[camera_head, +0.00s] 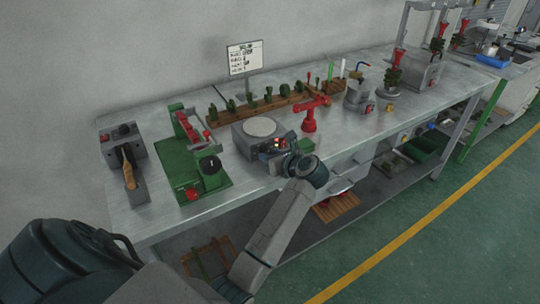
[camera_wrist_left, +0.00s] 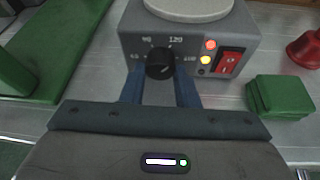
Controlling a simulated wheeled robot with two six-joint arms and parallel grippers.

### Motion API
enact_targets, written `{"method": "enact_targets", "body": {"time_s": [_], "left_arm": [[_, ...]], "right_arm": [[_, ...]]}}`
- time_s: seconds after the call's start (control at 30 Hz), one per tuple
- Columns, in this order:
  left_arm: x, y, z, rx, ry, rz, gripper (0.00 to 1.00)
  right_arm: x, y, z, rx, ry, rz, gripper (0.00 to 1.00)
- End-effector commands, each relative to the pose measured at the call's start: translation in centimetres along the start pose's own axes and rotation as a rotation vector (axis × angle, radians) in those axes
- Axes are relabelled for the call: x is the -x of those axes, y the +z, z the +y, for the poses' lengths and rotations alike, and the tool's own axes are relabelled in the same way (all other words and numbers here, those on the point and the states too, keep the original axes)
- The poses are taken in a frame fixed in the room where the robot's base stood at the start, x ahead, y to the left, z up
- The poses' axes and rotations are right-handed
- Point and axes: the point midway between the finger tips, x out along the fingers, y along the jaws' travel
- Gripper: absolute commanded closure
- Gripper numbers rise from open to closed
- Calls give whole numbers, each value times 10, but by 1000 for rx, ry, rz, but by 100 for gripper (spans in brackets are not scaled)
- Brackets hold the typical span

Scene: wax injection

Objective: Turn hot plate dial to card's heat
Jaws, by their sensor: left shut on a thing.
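The hot plate (camera_head: 243,139) is a grey box with a round pale top, standing on the bench. In the left wrist view its front panel (camera_wrist_left: 190,50) shows a black dial (camera_wrist_left: 160,64) with marks around it; I read 90 and 120 at the top. A red lamp, a yellow lamp and a red switch (camera_wrist_left: 229,63) sit right of the dial. My left gripper (camera_wrist_left: 160,88) is shut on the dial, one blue finger on each side. In the head view the left gripper (camera_head: 283,147) covers the dial. The card (camera_head: 244,56) stands behind on a post; its writing is too small to read surely.
A green machine (camera_head: 205,178) stands left of the hot plate. Green blocks (camera_wrist_left: 278,96) lie to its right, with a red stand (camera_head: 310,120) beyond. A wooden rack (camera_head: 265,106) of green pieces runs behind.

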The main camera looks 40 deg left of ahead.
Motion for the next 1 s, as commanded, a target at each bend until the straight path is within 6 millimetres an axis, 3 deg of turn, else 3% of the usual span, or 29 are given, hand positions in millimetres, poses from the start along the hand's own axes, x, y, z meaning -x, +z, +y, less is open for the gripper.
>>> {"method": "enact_targets", "body": {"time_s": [0.4, 1.0], "left_arm": [[0, -1, -2, -216, 87, -10, 95], [0, -2, -2, -261, 106, -12, 95]], "right_arm": [[-1, 2, 8, 4, 9, -3, 64], [0, -1, -1, 0, -1, 3, 64]]}}
